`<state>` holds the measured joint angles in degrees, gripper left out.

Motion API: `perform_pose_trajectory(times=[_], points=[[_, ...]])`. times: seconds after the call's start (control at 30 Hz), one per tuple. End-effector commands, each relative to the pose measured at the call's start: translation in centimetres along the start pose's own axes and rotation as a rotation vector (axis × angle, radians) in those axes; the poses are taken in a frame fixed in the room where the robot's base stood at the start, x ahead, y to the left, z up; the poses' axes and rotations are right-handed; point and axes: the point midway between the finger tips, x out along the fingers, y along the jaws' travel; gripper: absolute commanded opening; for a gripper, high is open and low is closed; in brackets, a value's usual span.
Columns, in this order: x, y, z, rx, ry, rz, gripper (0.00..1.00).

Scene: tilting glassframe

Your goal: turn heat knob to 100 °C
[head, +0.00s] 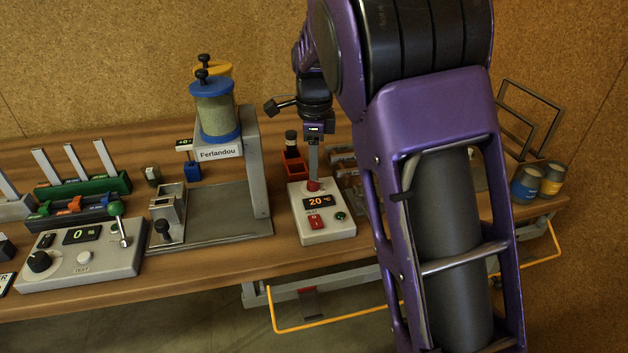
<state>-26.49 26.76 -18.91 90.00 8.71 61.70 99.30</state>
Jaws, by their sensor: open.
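The heat control box (325,229) is a pale box on the wooden bench, right of centre in the head view. Its dark display (320,203) reads 20 °C in orange. A red knob (313,186) sits at the top of its sloping face, with a red switch and a green button below the display. My gripper (313,177) points down at the red knob, its fingers seen edge-on as one grey strip. It is open, with its tips at or just above the knob; I cannot tell whether they touch it or straddle it.
A grey stand labelled Ferlandou (219,153) holds a blue-lidded jar left of the box. A control panel (82,262) with a black knob and a 0 display is further left. My purple arm hides the bench to the right.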

Motion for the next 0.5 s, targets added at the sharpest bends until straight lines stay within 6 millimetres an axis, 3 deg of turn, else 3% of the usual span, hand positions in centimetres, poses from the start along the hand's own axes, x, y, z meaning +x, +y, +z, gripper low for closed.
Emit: perform_pose_trajectory(times=[0.03, 0.2, 0.5], points=[[1.2, 0.0, 0.0, 0.0, 0.001, 0.002, 0.48], [3.4, 0.0, 0.0, -0.001, 0.0, 0.001, 0.48], [4.3, 0.0, 0.0, -0.001, -0.001, -0.001, 0.48]])
